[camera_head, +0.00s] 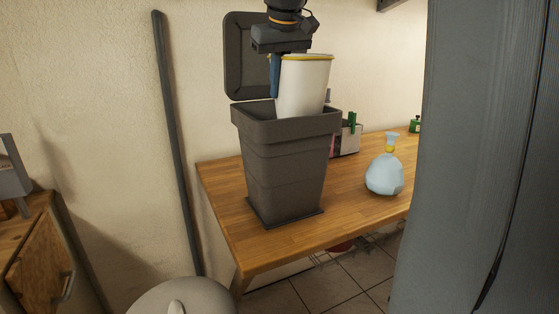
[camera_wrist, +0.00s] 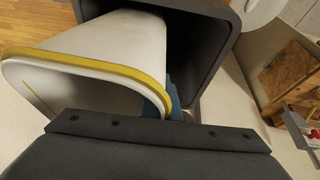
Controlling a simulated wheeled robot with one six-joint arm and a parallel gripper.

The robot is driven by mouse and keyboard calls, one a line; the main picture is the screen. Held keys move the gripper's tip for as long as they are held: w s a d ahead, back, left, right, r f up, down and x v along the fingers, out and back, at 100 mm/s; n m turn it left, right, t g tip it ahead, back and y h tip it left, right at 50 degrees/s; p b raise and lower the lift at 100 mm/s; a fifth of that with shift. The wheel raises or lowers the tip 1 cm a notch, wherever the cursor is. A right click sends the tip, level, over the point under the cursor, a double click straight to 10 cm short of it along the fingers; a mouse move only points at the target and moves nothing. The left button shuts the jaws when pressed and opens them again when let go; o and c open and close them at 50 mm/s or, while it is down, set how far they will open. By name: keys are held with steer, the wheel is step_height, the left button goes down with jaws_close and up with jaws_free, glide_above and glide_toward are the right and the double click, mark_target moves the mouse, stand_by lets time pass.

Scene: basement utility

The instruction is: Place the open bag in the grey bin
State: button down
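The open bag (camera_head: 303,88) is white with a yellow rim and stands almost upright. Its lower end is hidden inside the mouth of the grey bin (camera_head: 286,170), while its upper part shows above the bin's rim. The bin stands on the wooden table with its dark lid raised behind. My gripper (camera_head: 275,77) comes down from above with a blue finger at the bag's left side and appears shut on its wall; the other finger is hidden. In the wrist view, the bag (camera_wrist: 110,45) lies against blue finger parts (camera_wrist: 175,97), inside the dark bin opening (camera_wrist: 222,50).
A tied pale blue bag (camera_head: 384,175) sits on the wooden table (camera_head: 228,200) right of the bin. A metal holder (camera_head: 348,138) stands behind the bin. A large grey panel (camera_head: 485,160) blocks the right side. A dark pole (camera_head: 178,140) leans on the wall.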

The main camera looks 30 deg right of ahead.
mark_target(282, 104)
step_height(282, 104, down, 15)
steer(key=p, duration=0.3)
steer(key=shift+f, duration=0.5)
steer(key=c, duration=2.5)
jaws_free()
steer(key=o, duration=0.5)
steer(key=b+v, duration=0.2)
steer(key=v, duration=1.1)
steer(key=shift+w+r, duration=0.15)
